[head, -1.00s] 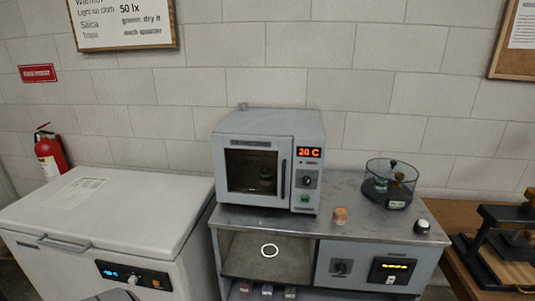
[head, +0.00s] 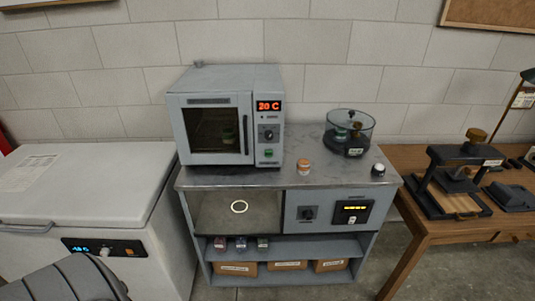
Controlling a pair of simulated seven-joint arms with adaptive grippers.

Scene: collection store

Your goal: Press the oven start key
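The grey oven (head: 223,115) stands on the metal bench top in the head view, its door shut with a dark window. Its display (head: 269,106) reads 20 C in red. Below the display are a dark knob (head: 268,134) and a small green key (head: 268,153), which I take for the start key. A jar with green on it shows dimly behind the oven window. Neither gripper is in view. A grey rounded part of my own body shows at the bottom left, well away from the oven.
A white chest freezer (head: 84,188) stands left of the bench (head: 210,181). A wooden table (head: 425,222) with a press (head: 459,180) stands at right.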

